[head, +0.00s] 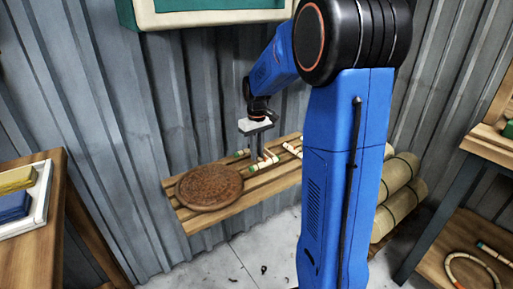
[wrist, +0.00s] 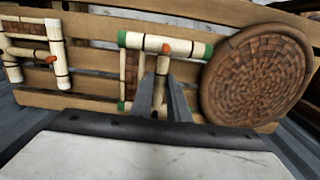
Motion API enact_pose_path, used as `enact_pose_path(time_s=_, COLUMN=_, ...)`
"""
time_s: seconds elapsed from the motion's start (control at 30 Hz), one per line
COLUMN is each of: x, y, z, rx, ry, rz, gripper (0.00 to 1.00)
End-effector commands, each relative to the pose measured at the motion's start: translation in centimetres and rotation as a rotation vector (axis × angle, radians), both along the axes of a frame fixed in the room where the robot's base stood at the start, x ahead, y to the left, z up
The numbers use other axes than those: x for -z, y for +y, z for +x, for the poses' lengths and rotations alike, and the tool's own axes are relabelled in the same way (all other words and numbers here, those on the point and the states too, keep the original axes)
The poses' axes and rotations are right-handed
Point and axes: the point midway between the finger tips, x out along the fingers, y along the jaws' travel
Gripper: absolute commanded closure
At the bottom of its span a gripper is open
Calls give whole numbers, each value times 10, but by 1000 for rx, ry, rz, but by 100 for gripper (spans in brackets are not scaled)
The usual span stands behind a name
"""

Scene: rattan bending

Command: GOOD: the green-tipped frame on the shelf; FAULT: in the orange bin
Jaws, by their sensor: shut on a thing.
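A frame of pale rattan with green tips (wrist: 140,41) is at the slatted wooden shelf (wrist: 100,72); in the head view the frame (head: 266,159) is small and partly hidden by my arm. My gripper (wrist: 166,88) points down at it, its two fingers closed on the frame's pale middle bar. An orange mark shows where that bar meets the green-tipped bar. The frame is on or just above the slats; I cannot tell which. My gripper (head: 256,128) also shows in the head view. The orange bin is not in view.
A round brown woven disc (wrist: 258,75) lies beside the frame on the shelf. A second rattan frame, without visible green tips (wrist: 57,60), lies on the other side. A bench (head: 35,245) stands left, and a rack with a rattan ring (head: 470,257) stands right. Rolled mats (head: 400,185) are behind my arm.

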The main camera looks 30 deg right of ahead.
Motion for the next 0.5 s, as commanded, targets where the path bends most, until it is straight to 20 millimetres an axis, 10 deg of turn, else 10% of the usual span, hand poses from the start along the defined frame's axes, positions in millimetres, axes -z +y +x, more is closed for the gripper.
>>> enact_pose_path(time_s=0.5, x=39, y=0, z=0, rx=0, ry=1, rz=0, gripper=100)
